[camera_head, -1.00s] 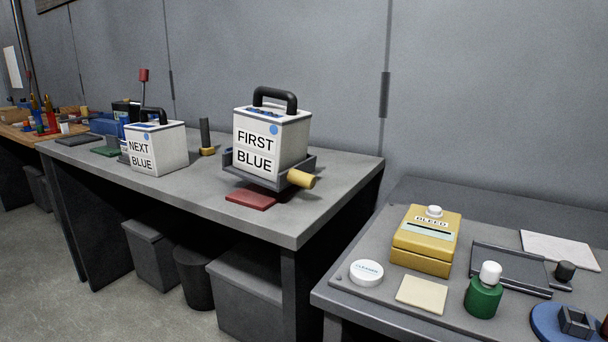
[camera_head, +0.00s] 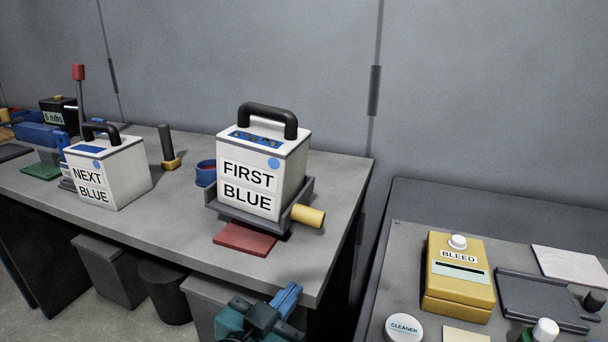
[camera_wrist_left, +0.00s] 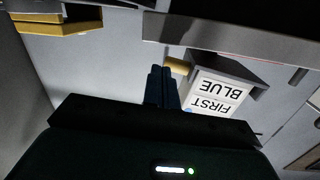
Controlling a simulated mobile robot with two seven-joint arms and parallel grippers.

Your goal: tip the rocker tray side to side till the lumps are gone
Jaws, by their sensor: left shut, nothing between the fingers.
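The rocker tray (camera_head: 230,214) is a dark grey cradle on the grey table, with a yellow knob handle (camera_head: 308,216) on its right side. A white box marked FIRST BLUE (camera_head: 249,188), with a black top handle, sits in it. I see no lumps. My left gripper (camera_head: 289,298) is below and in front of the tray, by the table's front edge, apart from the handle. It is shut and empty. In the left wrist view, the blue fingers (camera_wrist_left: 162,80) point toward the upside-down scene, near the yellow handle (camera_wrist_left: 178,66). My right gripper is not in view.
A red pad (camera_head: 245,240) lies before the tray. A box marked NEXT BLUE (camera_head: 103,180) stands left, a blue cup (camera_head: 206,174) behind the tray. A yellow BLEED box (camera_head: 457,283) and a white CLEANER tub (camera_head: 404,328) stand on the right bench.

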